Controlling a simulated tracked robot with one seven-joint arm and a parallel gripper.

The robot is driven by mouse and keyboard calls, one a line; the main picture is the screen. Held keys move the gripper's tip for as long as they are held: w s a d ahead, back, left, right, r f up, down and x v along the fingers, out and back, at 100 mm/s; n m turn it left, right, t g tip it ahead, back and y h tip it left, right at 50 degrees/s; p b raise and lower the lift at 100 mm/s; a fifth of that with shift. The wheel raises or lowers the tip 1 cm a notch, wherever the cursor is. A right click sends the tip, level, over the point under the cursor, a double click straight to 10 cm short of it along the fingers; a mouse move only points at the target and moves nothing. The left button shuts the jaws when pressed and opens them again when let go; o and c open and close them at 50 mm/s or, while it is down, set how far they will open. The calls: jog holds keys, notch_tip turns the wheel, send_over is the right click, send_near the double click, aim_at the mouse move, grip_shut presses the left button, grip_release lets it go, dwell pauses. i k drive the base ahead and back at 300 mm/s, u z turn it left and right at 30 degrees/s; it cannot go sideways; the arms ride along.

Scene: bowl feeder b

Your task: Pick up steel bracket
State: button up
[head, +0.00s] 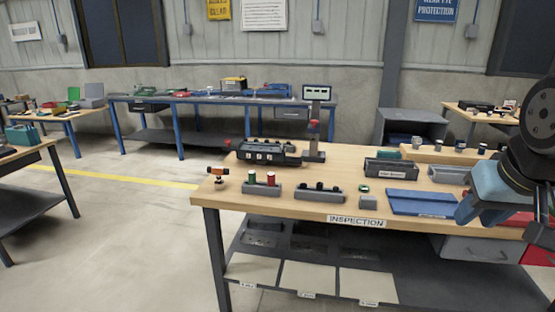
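I cannot pick out a steel bracket with certainty. A grey channel-shaped metal piece (449,175) lies at the right of the inspection table (250,200), behind the blue mat, and may be it; its right end is close to my arm in the picture. A small grey block (368,202) sits left of the mat. My gripper (470,210) is at the right edge of the view, with light blue parts over the table's right end. Its fingers are only partly visible, and I cannot see whether it is open or holds anything.
On the table are a blue mat (420,202), a dark labelled bin (390,168), grey holders (261,189) (320,195), an orange-and-black tool (217,174) and a dark fixture (268,152). A raised wooden shelf with small parts is behind. Floor (130,230) at left is clear.

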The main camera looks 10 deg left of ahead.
aim_at(240, 146)
jog(key=u, duration=0.05)
jog(key=i, duration=0.9)
jog(key=u, duration=0.6)
jog(key=i, duration=0.8)
jog(key=u, duration=0.75)
jog(key=k, duration=0.65)
jog(key=u, duration=0.25)
jog(key=i, duration=0.75)
jog(key=z, duration=0.15)
